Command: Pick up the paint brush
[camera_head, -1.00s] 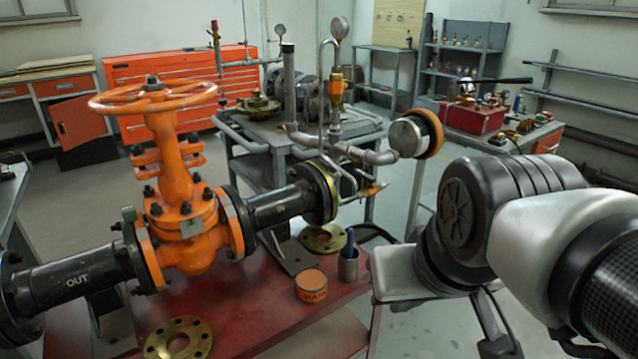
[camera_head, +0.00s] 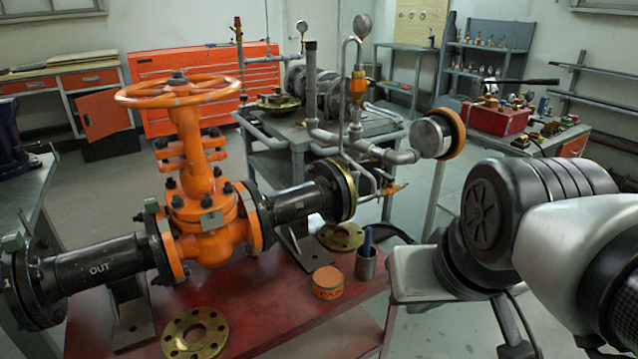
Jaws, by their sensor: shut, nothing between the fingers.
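A blue handle, which looks like the paint brush (camera_head: 368,240), stands nearly upright in a small grey metal cup (camera_head: 366,266). The lower part of the brush is hidden inside the cup. The cup stands near the right edge of the red table top (camera_head: 262,314). My arm comes in from the right, and its dark and silver links are to the right of the cup. My gripper cannot be made out; the arm links cover that area. Nothing is seen touching the brush.
An orange paint can (camera_head: 327,283) stands just left of the cup. Brass flanges lie behind the can (camera_head: 340,237) and at the front (camera_head: 195,333). The orange gate valve (camera_head: 205,200) and its black pipes fill the left. A round gauge (camera_head: 432,136) hangs above right.

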